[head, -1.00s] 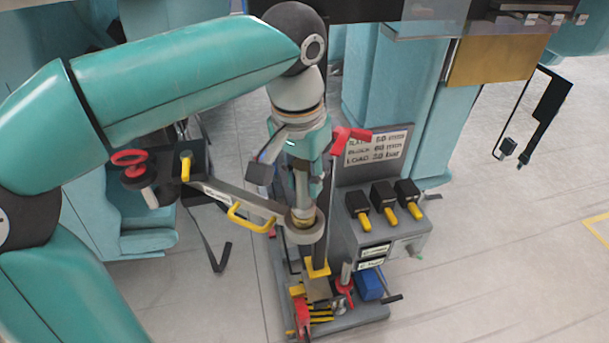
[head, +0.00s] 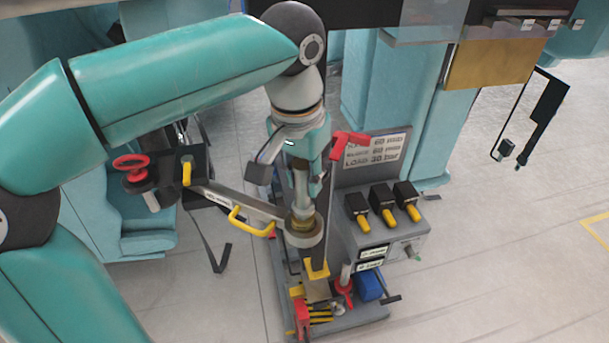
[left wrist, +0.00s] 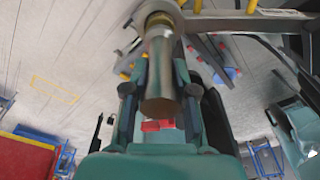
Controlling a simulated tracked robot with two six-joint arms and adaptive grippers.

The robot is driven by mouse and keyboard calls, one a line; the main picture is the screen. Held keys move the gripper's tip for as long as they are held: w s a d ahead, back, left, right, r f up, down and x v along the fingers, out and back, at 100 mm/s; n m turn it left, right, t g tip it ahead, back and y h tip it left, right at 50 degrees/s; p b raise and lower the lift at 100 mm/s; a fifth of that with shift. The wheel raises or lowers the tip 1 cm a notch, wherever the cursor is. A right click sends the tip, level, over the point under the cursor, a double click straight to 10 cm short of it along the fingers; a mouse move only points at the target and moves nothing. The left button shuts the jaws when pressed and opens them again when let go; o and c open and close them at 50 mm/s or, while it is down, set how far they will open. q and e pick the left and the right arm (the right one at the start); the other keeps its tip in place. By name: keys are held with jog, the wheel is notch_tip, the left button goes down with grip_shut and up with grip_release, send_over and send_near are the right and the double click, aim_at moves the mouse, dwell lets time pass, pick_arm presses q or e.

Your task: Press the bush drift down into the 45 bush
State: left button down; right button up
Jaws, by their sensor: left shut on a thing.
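My left gripper (head: 302,170) points down and is shut on the bush drift (head: 302,185), a grey metal cylinder. In the left wrist view the drift (left wrist: 160,85) lies between the fingers of the gripper (left wrist: 160,95). The drift's far end meets a brass-coloured collar (head: 303,222), also visible in the left wrist view (left wrist: 160,20). The collar sits at a grey ring (head: 304,238) on the end of a flat metal arm. I take the collar to be the 45 bush, but its seating depth is hidden. My right gripper is not in view.
The flat arm has a yellow handle (head: 248,220) and a red handwheel (head: 130,167) at its left. A grey control box (head: 385,235) with yellow levers stands right of the ring. A red bracket (head: 350,142) is close to my gripper. Open floor lies further right.

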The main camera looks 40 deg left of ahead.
pick_arm(q)
jog(key=shift+r+p, duration=0.8)
dwell(1.0)
jog(key=shift+r+p, duration=1.9)
jog(key=shift+r, duration=0.05)
